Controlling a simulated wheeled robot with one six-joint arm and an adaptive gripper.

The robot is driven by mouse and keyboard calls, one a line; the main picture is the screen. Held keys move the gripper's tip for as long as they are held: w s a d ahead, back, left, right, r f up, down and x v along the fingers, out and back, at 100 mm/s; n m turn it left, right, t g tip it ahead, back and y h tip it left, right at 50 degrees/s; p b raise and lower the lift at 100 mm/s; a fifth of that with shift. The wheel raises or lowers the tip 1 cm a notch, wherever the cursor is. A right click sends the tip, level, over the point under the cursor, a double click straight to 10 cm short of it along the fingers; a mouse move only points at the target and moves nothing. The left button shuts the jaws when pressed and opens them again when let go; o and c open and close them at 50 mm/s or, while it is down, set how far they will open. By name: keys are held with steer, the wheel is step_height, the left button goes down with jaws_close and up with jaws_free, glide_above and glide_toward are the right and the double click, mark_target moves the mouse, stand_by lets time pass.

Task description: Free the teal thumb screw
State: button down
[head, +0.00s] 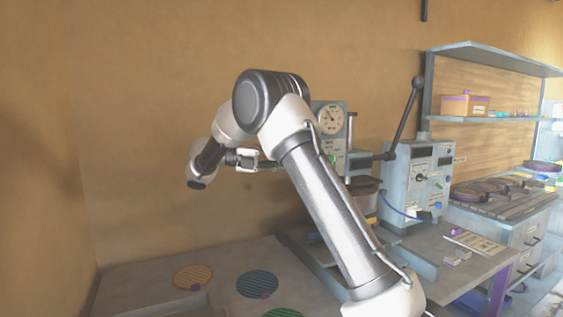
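I cannot make out the teal thumb screw in the head view; it may be hidden behind my arm. The plate press (362,187) stands behind my arm, which covers its left part. A small green spot (332,159) shows on the press's gauge box (329,113), too small to identify. My gripper (272,165) points right toward the press at the end of my bent arm. Its tips run behind my arm, so I cannot see whether it is open or touches anything.
A long lever (405,118) rises beside a control box (417,180) with a blue cable. An orange disc (193,276), a dark blue disc (257,284) and a green disc (284,313) lie on the bench at front left. Shelves (492,119) stand at right.

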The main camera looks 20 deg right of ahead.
steer(key=shift+d+f, duration=0.1)
steer(key=shift+d, duration=0.1)
steer(key=c, duration=1.8)
jaws_free()
steer(key=shift+o, duration=1.3)
steer(key=shift+s+d, duration=0.1)
steer(key=shift+d, duration=0.1)
steer(key=shift+a, duration=0.1)
